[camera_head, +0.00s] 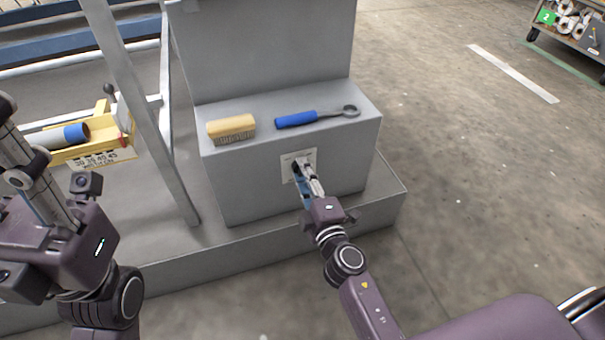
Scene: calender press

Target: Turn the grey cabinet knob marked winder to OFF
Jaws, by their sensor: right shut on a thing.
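The grey cabinet (245,185) stands in the middle on a low plinth. A pale label plate (287,168) is on its front face; its print is too small to read. My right gripper (302,172) reaches up to this plate from below. Its fingers are shut on the knob, which they hide almost wholly, so I cannot tell which way its pointer faces. My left gripper (12,150) is at the left edge, well apart from the cabinet; its fingertips do not show clearly enough to tell open from shut.
A brush (231,126) and a blue-handled wrench (300,118) lie on the cabinet's ledge. A slanting metal post (150,125) stands left of it, with a yellow fixture holding a blue-ended roll (75,134) behind. A cart (575,30) is far right. The right floor is clear.

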